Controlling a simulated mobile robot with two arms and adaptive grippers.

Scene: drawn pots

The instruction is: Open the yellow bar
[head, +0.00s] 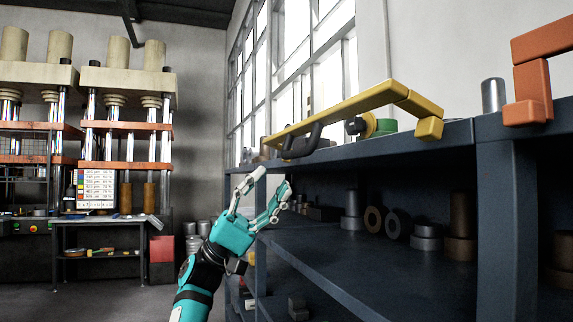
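The yellow bar (340,108) is a long angled piece lying along the top of the dark blue shelf unit, ending in a short bent block at its near right end. A dark curved handle (311,141) shows at its left part. My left gripper (271,182) is teal with pale fingers. Its fingers are spread and nothing shows between them. It appears below and left of the bar, in front of the shelf's left end, apart from the bar. My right gripper is not in view.
The shelf unit (420,143) fills the right side, with several metal rings and cylinders on its lower level. An orange bracket (534,85) and a grey cylinder (493,95) stand on top. Large presses (125,110) and a workbench (105,223) stand at left. Floor between is clear.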

